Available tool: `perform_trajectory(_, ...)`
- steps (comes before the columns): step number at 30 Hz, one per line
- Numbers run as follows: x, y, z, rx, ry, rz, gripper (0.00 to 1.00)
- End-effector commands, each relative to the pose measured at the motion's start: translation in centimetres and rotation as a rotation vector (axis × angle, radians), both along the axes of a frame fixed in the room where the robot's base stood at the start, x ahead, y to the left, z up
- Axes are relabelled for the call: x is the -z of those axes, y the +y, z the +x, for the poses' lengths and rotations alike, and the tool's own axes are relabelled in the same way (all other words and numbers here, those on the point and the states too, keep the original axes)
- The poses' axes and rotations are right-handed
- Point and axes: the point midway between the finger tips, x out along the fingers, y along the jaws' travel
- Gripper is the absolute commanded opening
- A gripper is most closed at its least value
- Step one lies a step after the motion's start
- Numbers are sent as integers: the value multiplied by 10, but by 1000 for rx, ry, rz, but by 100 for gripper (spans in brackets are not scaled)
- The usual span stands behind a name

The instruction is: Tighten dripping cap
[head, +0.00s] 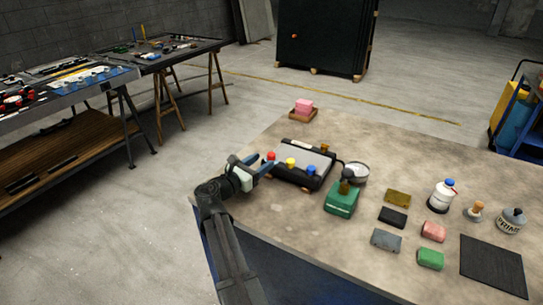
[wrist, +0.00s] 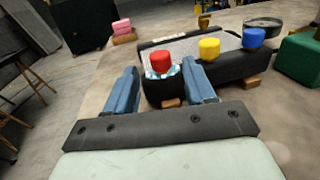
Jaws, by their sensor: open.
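A black tray-like unit (head: 304,181) with a grey top sits on the workbench. A red cap (head: 271,156), a yellow cap (head: 290,162) and a blue cap (head: 311,170) stand along its near side, and a brown cap (head: 325,148) at its far side. In the wrist view the red cap (wrist: 160,62) has a patchy blue-and-white ring around its base; I cannot tell if this is liquid. My gripper (head: 262,165) is open at the unit's left end. Its blue fingers (wrist: 160,72) lie left and right of the red cap in the wrist view; contact is unclear.
A green block (head: 342,200) with a dark knob and a round pan (head: 356,173) stand just right of the unit. Pink sponges (head: 304,105) sit behind it. Several blocks, a white bottle (head: 441,196) and a black mat (head: 493,266) occupy the right side. The bench's front left is clear.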

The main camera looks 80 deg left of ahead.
Motion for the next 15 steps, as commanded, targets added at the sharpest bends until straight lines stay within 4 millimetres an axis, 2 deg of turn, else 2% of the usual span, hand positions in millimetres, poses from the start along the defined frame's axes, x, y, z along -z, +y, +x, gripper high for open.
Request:
perform_trajectory(7,0,22,32,2,0,0,54)
perform_trajectory(15,0,31,46,-1,0,0,54)
